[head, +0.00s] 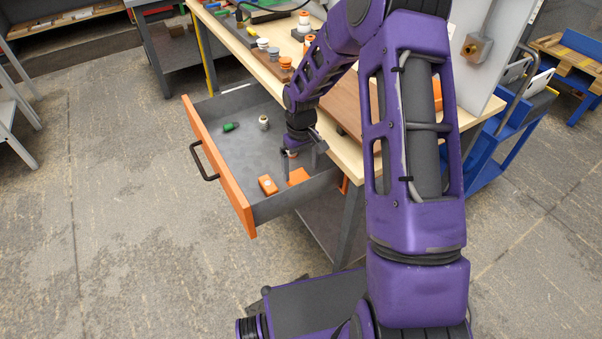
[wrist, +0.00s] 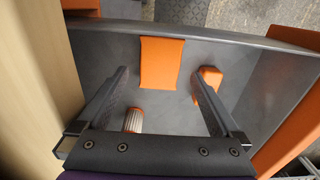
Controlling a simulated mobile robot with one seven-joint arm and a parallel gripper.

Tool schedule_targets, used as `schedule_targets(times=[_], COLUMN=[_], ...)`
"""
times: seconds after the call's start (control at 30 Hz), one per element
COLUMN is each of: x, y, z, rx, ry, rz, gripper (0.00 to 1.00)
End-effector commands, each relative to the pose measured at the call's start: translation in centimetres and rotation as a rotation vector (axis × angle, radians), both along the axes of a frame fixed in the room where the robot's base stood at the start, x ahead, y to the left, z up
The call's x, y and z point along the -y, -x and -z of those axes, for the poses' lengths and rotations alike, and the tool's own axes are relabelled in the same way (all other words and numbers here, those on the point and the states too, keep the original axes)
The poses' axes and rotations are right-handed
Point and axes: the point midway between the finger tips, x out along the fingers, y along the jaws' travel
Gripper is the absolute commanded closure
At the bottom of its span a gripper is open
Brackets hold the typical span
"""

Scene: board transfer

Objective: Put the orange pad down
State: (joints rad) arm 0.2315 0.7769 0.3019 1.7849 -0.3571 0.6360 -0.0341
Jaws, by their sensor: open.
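The orange pad (head: 298,176) lies in the open drawer (head: 222,106), by the drawer's near side wall. In the wrist view the pad (wrist: 161,62) is a flat orange rectangle beyond my fingertips, close to the grey wall. My gripper (head: 300,162) points down into the drawer. In the wrist view its fingers (wrist: 160,76) are spread wide with nothing held between them. The head view partly hides the pad behind my gripper, and I cannot tell the exact height of the fingertips above it.
An orange block (head: 267,185) lies left of the pad. A white-ribbed orange-topped piece (wrist: 134,120) stands near my left finger. A green piece (head: 231,127) and a pale cylinder (head: 263,122) sit farther back. The orange drawer front (head: 218,165) and wooden bench top (head: 343,155) bound the space.

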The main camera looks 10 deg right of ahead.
Motion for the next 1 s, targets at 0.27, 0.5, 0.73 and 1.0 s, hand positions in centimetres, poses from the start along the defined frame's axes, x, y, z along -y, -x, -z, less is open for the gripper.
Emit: schedule_targets(times=[0.27, 0.5, 0.73, 1.0], x=[0.1, 0.0, 0.0, 0.0], y=[-0.1, 0.0, 0.0, 0.0], z=[-6.1, -8.2, -8.4, -8.4], rx=[0.003, -0.001, -0.001, -0.001], ry=[0.001, 0.001, 0.0, 0.0], rz=[0.0, -0.001, -0.001, -0.001], gripper=[0.0, 0.0, 0.0, 0.0])
